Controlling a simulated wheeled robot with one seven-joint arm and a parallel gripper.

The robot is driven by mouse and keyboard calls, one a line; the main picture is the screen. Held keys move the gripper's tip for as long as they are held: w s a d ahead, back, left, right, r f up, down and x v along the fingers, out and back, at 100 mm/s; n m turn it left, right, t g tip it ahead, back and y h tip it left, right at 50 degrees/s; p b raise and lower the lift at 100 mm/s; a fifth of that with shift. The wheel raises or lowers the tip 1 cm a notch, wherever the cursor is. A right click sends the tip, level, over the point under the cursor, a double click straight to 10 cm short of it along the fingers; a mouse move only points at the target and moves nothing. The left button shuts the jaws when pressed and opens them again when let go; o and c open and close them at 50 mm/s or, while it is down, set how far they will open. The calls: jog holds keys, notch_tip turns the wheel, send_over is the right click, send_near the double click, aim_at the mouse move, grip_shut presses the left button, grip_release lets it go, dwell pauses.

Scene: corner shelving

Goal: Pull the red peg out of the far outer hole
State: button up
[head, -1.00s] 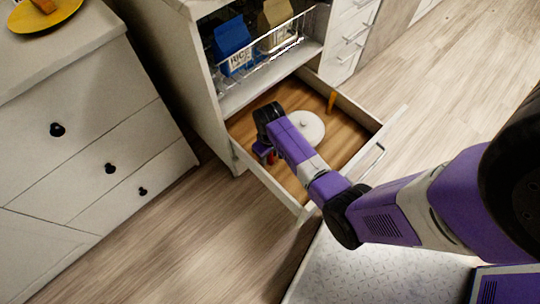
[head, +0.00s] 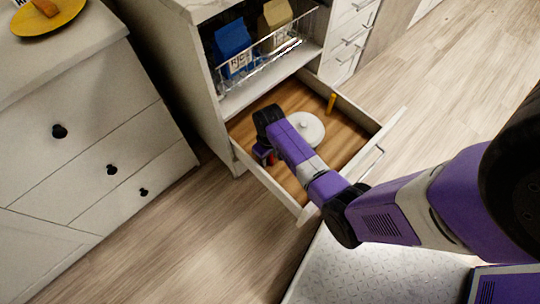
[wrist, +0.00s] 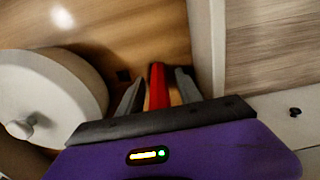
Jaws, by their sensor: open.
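The red peg (wrist: 158,86) shows in the wrist view between the two grey fingers of my gripper (wrist: 157,82). The fingers are open, one on each side of the peg, with a narrow gap visible beside it. In the head view my gripper (head: 263,153) is low inside the open drawer, near its left wall, and a bit of the red peg (head: 271,159) shows beside it. The peg's lower end and its hole are hidden. A small dark square hole (wrist: 123,75) shows in the wooden drawer floor left of the fingers.
A round white lidded thing (head: 309,128) with a knob stands right of my gripper in the drawer (head: 350,160). The drawer's left wall (wrist: 207,45) is close to the fingers. A wire rack (head: 265,52) with cartons is above.

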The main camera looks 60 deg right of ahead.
jog(key=shift+s+a+f, duration=0.25)
jog(key=shift+s+f, duration=0.4)
grip_shut()
dwell(0.8)
jog(key=shift+r, duration=0.15)
jog(key=shift+w+d+r+p, duration=0.1)
jog(key=shift+w+r+p, duration=0.05)
jog(key=shift+r+p, duration=1.55)
jog(key=shift+w+r+p, duration=0.15)
jog(key=shift+r+p, duration=1.35)
jog(key=shift+p, duration=0.25)
